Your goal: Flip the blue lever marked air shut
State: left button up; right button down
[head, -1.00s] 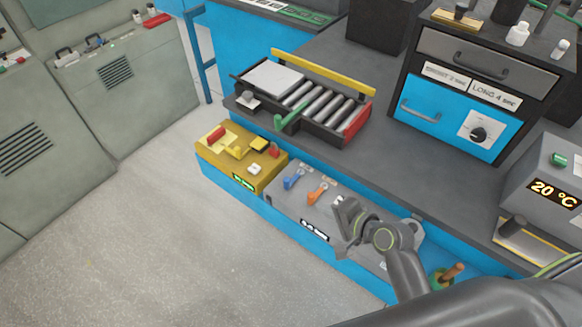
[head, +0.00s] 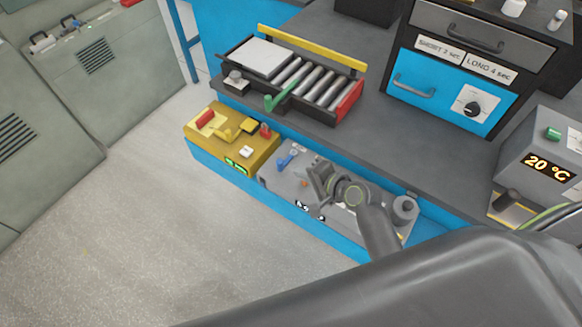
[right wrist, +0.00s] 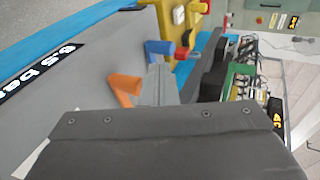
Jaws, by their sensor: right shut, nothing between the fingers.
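The blue lever (head: 286,161) stands on the grey panel box (head: 274,182), near its left end in the head view. It also shows in the right wrist view (right wrist: 158,47), just beyond my fingertips. The orange lever (right wrist: 122,88) is beside my fingers in the right wrist view; in the head view my gripper hides most of it. My right gripper (head: 312,180) is shut and empty, over the panel just right of the blue lever. Whether the fingers touch either lever I cannot tell. No "air" marking is readable. My left gripper is not in view.
A yellow box (head: 222,148) with red and yellow controls adjoins the panel on the left. A roller tray (head: 300,88) with a green lever lies on the bench behind. A pressure display (right wrist: 38,72) is on the panel's front. The floor in front is clear.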

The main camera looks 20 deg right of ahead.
aim_at(283, 166)
jog(key=x, duration=0.3)
jog(key=shift+w+a+f, duration=0.15)
jog(key=shift+w, duration=0.15)
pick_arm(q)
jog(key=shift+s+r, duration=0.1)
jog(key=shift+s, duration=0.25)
pick_arm(e)
jog(key=shift+w+a+f, duration=0.3)
jog(key=shift+w, duration=0.15)
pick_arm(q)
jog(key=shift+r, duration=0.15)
pick_arm(e)
jog(key=shift+d, duration=0.1)
